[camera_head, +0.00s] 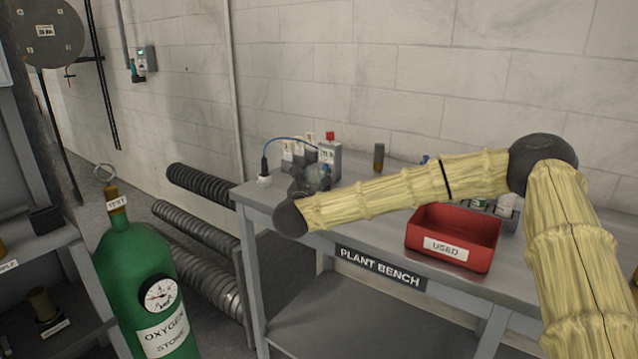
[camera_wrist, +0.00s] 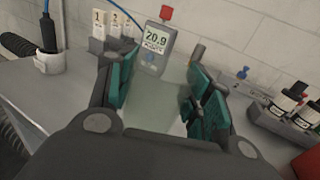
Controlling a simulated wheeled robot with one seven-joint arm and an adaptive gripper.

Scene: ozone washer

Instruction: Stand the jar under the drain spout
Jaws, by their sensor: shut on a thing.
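My gripper (camera_wrist: 155,95) has its two teal-padded fingers either side of a clear, pale greenish glass jar (camera_wrist: 157,104) in the wrist view, and is shut on it. The gripper body hides the jar's lower part, so I cannot tell whether it touches the bench. In the head view my gripper (camera_head: 316,180) is small and dark over the left end of the plant bench (camera_head: 345,225). The drain spout is not clearly identifiable; a round grey vessel (camera_head: 42,32) with a small label is at the upper left, far from my gripper.
A gas meter (camera_wrist: 155,48) reading 20.9 stands behind the jar, with numbered holders (camera_wrist: 97,28) to its left. A white socket with a cable (camera_wrist: 48,62) is at left. A red USED bin (camera_head: 452,238) is on the bench. A green oxygen cylinder (camera_head: 140,270) stands left.

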